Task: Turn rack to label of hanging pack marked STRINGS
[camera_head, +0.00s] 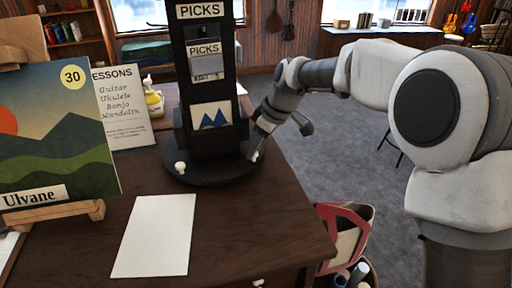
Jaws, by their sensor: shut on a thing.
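The black rack (208,130) stands upright on a round black base (215,172) on the dark wooden counter. Its facing side has a PICKS sign (200,11) at the top, a hanging pack marked PICKS (204,62) below it, and a white card with a blue mountain shape (212,116) lower down. No label reading STRINGS shows on this side; the other sides are hidden. A white knob (180,168) stands at the base's left front. My gripper (253,151) is at the base's right edge, shut on another white knob (255,156), mostly covered by the fingers.
A book marked Ulvane (60,130) on a wooden stand and a lessons sheet (124,108) are left of the rack. A yellow bottle (153,100) is behind. Blank paper (155,236) lies in front. A bag (345,232) is beyond the counter's right edge.

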